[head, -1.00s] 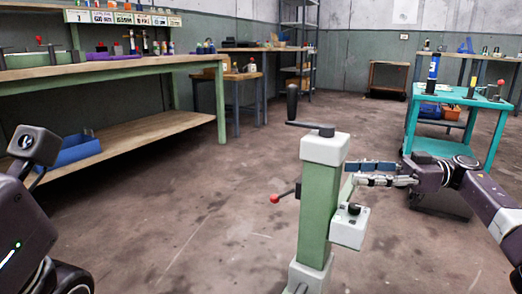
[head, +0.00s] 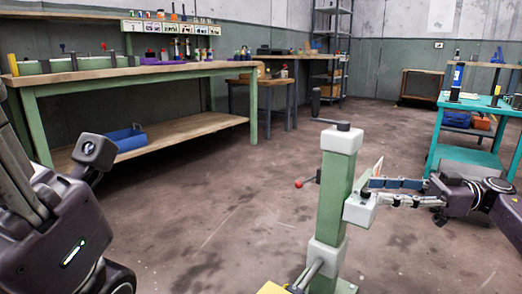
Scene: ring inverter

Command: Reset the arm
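The machine is a green post (head: 335,195) with a white cap (head: 342,139), standing upright on the floor. A black-handled crank (head: 316,102) sits on top. A thin lever with a red knob (head: 299,184) points left. A white block (head: 359,209) juts from the post's right side, with a pale pointed piece (head: 377,167) rising behind it. My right gripper (head: 370,192) comes in from the right with its fingertips at the white block. A narrow gap shows between its fingers; whether they grip anything is unclear. My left arm is at the left edge; its fingers do not show.
A green workbench (head: 130,77) with a lower shelf holding a blue bin (head: 125,137) stands at the left. A teal cart (head: 478,132) stands at the right behind my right arm. A yellow object (head: 271,288) shows at the bottom edge. The floor between is mostly clear.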

